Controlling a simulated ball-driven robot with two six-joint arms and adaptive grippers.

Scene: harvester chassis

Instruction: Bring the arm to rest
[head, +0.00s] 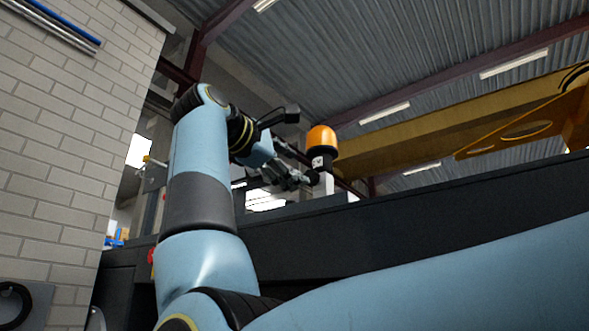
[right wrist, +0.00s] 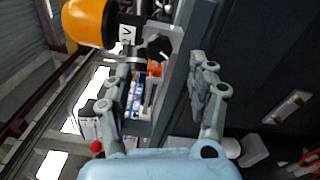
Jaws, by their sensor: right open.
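My right arm rises in the middle of the head view and bends over toward an orange beacon. My right gripper (head: 300,180) is close beside the beacon's base, at its lower left. In the right wrist view the gripper (right wrist: 157,85) has its two fingers spread apart with nothing held between them. The beacon (head: 322,138) has an orange dome on a black base with a white label and stands upright on a pale mount. It also shows in the right wrist view (right wrist: 88,22), beyond the left finger. Whether a finger touches it I cannot tell. My left gripper is out of view.
A dark chassis panel (head: 440,205) runs behind my arm. A yellow beam (head: 430,135) stands at the right, beyond the panel. A white brick wall (head: 60,130) is at the left. Boxes on a shelf (right wrist: 140,95) show behind the fingers in the wrist view.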

